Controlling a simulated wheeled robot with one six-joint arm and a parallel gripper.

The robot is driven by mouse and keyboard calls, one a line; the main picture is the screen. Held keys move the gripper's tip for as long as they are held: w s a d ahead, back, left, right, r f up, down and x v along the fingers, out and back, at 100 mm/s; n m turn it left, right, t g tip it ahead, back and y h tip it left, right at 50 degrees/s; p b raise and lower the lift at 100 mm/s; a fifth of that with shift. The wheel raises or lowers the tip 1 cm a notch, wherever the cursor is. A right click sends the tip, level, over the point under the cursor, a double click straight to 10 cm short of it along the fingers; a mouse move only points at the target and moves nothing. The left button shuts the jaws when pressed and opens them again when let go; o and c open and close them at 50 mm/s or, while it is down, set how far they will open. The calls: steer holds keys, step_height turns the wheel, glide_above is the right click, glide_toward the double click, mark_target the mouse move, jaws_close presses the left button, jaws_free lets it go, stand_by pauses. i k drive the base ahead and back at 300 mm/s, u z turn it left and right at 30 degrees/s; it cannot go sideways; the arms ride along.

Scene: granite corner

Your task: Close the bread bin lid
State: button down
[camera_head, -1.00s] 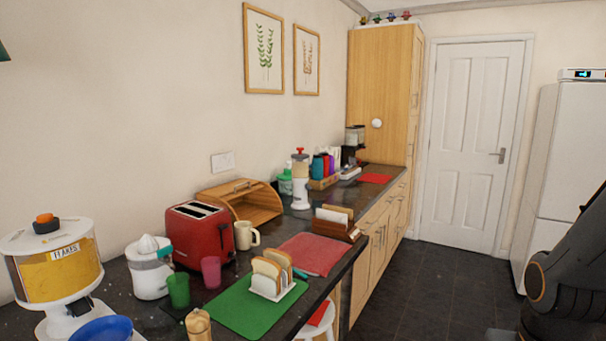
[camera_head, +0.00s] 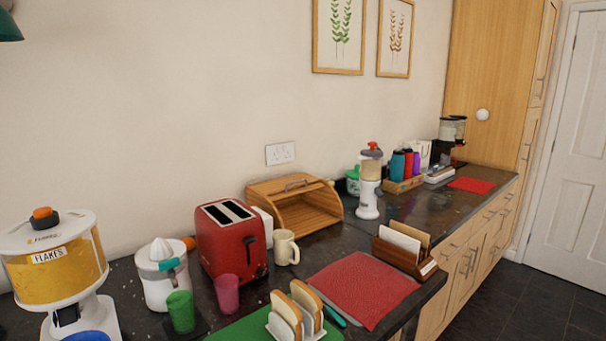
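The wooden bread bin (camera_head: 312,214) stands on the dark worktop against the wall, between the red toaster and the blender. Its lid (camera_head: 284,184) is rolled up and back, with a metal handle near the top, so the front is open. The inside looks empty. A cream mug stands in front of its left side. My gripper is not in view.
A red toaster (camera_head: 232,240) and cream mug (camera_head: 286,248) stand left of the bin, a blender (camera_head: 369,184) to its right. A red mat (camera_head: 364,285), letter rack (camera_head: 405,252) and toast rack (camera_head: 296,316) lie nearer the worktop's front edge. Floor (camera_head: 522,305) shows at right.

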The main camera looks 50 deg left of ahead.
mark_target(285, 194)
steer(key=u, duration=0.4)
steer(key=i, duration=0.75)
steer(key=u, duration=0.7)
